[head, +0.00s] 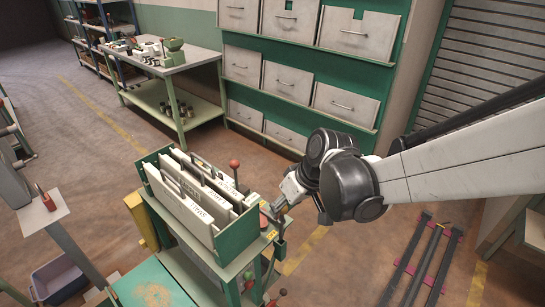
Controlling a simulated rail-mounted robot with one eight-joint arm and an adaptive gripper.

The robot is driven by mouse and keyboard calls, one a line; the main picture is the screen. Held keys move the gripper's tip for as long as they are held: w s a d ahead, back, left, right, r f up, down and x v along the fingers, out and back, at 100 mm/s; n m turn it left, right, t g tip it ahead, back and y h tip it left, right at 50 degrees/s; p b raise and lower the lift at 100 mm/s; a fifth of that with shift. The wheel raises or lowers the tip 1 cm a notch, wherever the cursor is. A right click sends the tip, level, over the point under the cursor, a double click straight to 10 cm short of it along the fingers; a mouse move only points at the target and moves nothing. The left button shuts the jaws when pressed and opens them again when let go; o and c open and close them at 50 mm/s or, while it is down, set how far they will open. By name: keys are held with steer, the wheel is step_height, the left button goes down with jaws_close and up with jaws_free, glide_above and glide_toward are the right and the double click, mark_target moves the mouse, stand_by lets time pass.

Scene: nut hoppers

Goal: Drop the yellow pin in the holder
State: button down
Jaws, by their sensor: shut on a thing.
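My gripper (274,212) is at the right end of the green hopper stand, close above its small side ledge. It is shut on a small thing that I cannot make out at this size. A small yellow patch (271,235) shows on the ledge just below the fingers; I cannot tell whether it is the yellow pin or part of the holder. The green hopper stand (236,238) holds several white lettered hoppers (188,213) side by side. The holder is not clearly distinguishable.
A red-knobbed lever (234,165) rises behind the hoppers, near my gripper. More red-knobbed levers (249,284) are low on the right. A workbench (180,66) and a drawer cabinet (285,50) stand behind. Dark rails (420,262) lie on the floor at the right.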

mark_target(281, 238)
steer(key=shift+f, duration=0.2)
stand_by(0.3)
steer(key=shift+f+b, duration=3.65)
steer(key=shift+f, duration=0.35)
steer(key=c, duration=1.5)
jaws_free()
steer(key=shift+c, duration=0.2)
steer(key=shift+r, duration=0.15)
steer(key=v, duration=1.1)
steer(key=shift+d+r, duration=0.2)
steer(key=shift+r, duration=0.15)
steer(key=shift+s+r, duration=0.1)
steer(key=shift+s, duration=0.05)
steer(key=p+v, duration=0.7)
steer(key=v, duration=0.1)
steer(key=shift+d+r, duration=0.15)
steer(key=shift+r, duration=0.15)
